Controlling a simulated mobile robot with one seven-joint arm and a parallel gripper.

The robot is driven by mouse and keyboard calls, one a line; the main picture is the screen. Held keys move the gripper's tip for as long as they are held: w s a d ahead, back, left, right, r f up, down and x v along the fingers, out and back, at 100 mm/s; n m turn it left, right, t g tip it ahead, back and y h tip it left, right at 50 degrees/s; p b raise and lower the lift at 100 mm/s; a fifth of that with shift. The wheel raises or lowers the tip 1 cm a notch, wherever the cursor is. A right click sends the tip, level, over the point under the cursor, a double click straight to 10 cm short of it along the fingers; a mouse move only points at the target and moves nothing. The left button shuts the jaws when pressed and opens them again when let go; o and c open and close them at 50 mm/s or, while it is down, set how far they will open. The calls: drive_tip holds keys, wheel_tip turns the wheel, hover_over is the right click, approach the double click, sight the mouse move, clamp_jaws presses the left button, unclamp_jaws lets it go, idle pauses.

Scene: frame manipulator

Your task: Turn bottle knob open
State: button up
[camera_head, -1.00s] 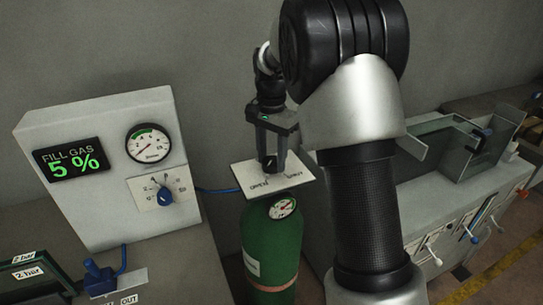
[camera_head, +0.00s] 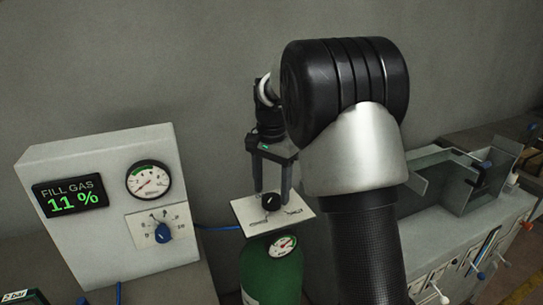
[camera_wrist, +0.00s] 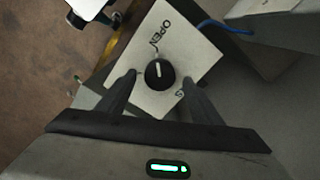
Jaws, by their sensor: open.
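The black bottle knob (camera_head: 271,202) sits on a white plate (camera_head: 245,214) on top of the green gas bottle (camera_head: 272,275). In the wrist view the knob (camera_wrist: 160,73) has a white mark pointing up, towards the side of the plate lettered OPEN. My gripper (camera_head: 272,192) is above the plate. Its two fingers (camera_wrist: 158,78) are open, one on each side of the knob, with gaps between them and it. A round gauge (camera_head: 283,246) is on the bottle just below the plate.
A grey panel (camera_head: 100,160) at the left has a display (camera_head: 70,196) reading FILL GAS 11 %, a round gauge (camera_head: 149,181) and a blue knob (camera_head: 163,233). A blue hose (camera_head: 217,228) runs to the bottle. A bench with levers stands at right.

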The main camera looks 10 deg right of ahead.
sight(272, 198)
wheel_tip(272, 198, up, 15)
drive_tip(key=p, duration=0.1)
drive_tip(key=shift+r, duration=0.15)
drive_tip(key=shift+s, duration=0.1)
